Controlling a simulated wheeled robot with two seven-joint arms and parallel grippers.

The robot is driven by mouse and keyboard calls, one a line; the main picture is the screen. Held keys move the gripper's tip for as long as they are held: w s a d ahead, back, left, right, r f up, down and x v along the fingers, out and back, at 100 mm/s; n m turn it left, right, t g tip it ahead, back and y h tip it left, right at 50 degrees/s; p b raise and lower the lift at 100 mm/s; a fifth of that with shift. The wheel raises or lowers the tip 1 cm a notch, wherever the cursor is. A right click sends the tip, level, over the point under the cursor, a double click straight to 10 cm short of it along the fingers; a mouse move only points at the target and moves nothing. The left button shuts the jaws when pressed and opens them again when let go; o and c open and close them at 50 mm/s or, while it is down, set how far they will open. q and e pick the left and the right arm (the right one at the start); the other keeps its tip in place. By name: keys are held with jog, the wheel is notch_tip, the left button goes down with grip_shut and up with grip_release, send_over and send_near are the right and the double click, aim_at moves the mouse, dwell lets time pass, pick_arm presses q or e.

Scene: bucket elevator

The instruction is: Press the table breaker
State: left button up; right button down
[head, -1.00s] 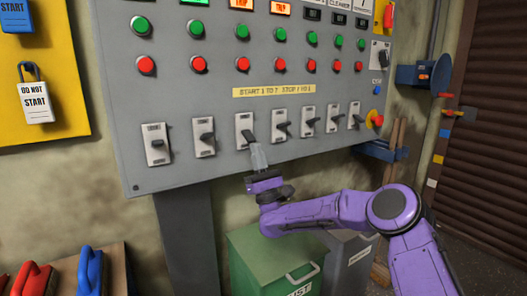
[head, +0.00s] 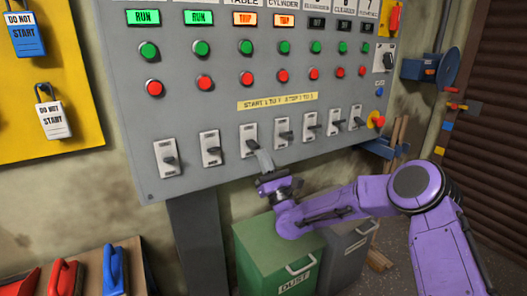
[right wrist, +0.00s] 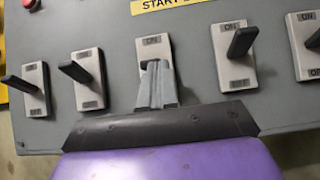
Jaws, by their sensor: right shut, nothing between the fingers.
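The panel carries a row of breaker switches with white plates and dark levers. The table breaker (head: 249,133) is the third from the left, below the column labelled TABLE with an orange TRIP lamp (head: 244,19). My right gripper (head: 263,158) is shut and empty, with its fingertips at the lower part of this breaker. In the right wrist view, the grey fingers (right wrist: 156,84) overlap the middle breaker plate (right wrist: 151,45) and hide most of its lever. Whether they touch the lever I cannot tell. My left gripper is out of view.
Neighbouring breakers (head: 210,141) and (head: 284,125) stand close on both sides. Red and green buttons (head: 246,78) sit above. A green dust bin (head: 262,250) stands below the panel. A yellow lock board (head: 70,75) hangs at the left.

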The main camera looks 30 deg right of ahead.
pick_arm(q)
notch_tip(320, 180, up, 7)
jog(key=p, duration=0.6)
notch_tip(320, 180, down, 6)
jog(key=b, duration=0.6)
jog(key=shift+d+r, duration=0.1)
pick_arm(e)
jog(key=s+f+g, duration=0.2)
jog(key=s+f, duration=0.3)
jog(key=s, duration=0.6)
jog(key=shift+s+d+f+g, duration=0.25)
jog(key=shift+d+f+g, duration=0.05)
jog(key=shift+g, duration=0.1)
